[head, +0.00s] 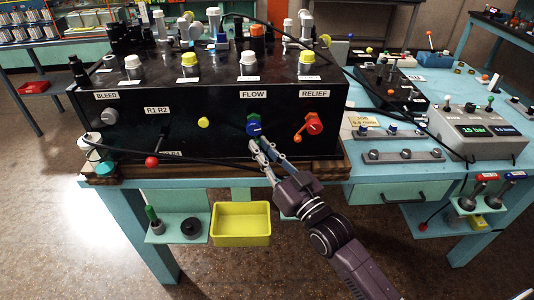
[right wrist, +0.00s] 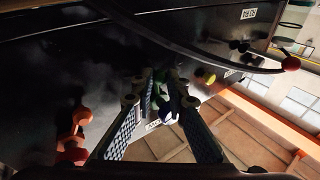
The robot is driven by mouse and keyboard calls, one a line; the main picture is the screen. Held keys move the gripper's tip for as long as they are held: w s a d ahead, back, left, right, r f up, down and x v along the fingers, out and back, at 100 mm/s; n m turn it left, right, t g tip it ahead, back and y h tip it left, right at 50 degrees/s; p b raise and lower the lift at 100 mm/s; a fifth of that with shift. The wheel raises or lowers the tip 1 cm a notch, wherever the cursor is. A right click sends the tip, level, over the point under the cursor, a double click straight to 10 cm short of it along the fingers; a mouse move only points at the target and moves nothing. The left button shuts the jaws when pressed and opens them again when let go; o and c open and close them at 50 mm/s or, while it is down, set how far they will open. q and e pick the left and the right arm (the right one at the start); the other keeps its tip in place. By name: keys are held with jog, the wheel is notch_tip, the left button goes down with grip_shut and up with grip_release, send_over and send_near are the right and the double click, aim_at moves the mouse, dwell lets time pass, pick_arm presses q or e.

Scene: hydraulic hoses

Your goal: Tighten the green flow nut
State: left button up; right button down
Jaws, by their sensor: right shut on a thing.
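The right gripper is shut on the green flow nut; the exact contact is dark and partly hidden by the fingers. My left gripper is not in view.
A red relief knob (head: 314,123) with an orange lever is close right of the nut. A yellow knob (head: 203,122) is to the left. A black hose (head: 190,158) runs along the box's lower front. A yellow bin (head: 241,205) is below. A gauge box (head: 478,130) stands at right.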

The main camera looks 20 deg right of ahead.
aim_at(239, 130)
jog(key=m+t+b, duration=0.1)
jog(key=a+m+h+b, duration=0.1)
jog(key=m, duration=0.1)
jog(key=a+m+t+b, duration=0.1)
jog(key=m, duration=0.1)
jog(key=shift+w+a+f+t+h, duration=0.2)
jog(key=shift+w+f+t+h, duration=0.1)
jog(key=shift+w+f+h, duration=0.1)
jog(key=shift+w+a+r+m+t+h+b, duration=0.15)
jog(key=shift+a+m+t+h+b, duration=0.2)
jog(key=shift+m, duration=0.4)
jog(key=shift+a+r+m+t+h+b, duration=0.1)
jog(key=shift+a+m+t+h+b, duration=0.1)
jog(key=shift+m+h+b, duration=0.45)
jog(key=shift+w+a+r+m+t+h+b, duration=0.15)
jog(key=shift+a+m+t+b, duration=0.1)
jog(key=shift+m, duration=0.65)
jog(key=shift+s, duration=0.1)
jog(key=c, duration=2.2)
grip_release()
